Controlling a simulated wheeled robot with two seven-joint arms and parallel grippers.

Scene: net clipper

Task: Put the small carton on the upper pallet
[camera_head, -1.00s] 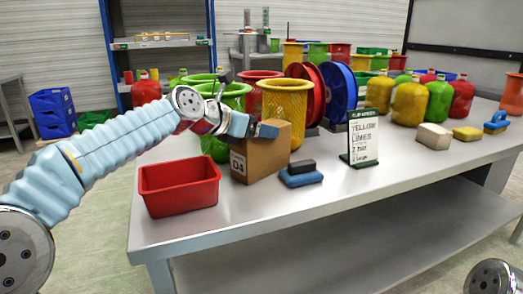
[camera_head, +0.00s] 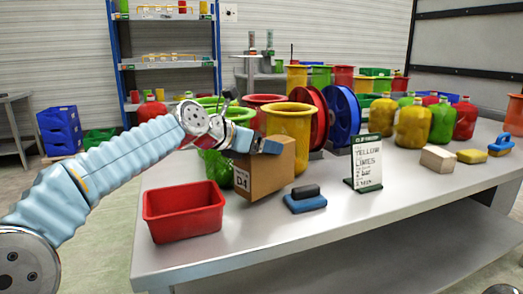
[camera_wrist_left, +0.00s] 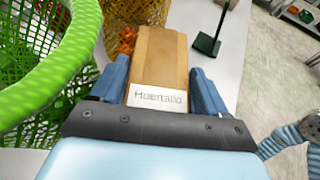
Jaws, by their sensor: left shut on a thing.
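The small carton is a brown box (camera_head: 268,172) marked D1, in the middle left of the head view. My left gripper (camera_head: 256,143) is shut on its upper part from behind, with one blue finger showing at its right side. The carton looks slightly tilted and a little above the table, though its lower edge is hard to judge. In the left wrist view the carton (camera_wrist_left: 160,58), with a white label, sits between both blue fingers (camera_wrist_left: 158,76). I cannot make out a pallet in these frames. My right gripper is out of view.
Green, red and yellow mesh baskets (camera_head: 288,125) stand close behind. A sign (camera_head: 367,163) stands further right. A blue shelf rack (camera_head: 165,60) is behind.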

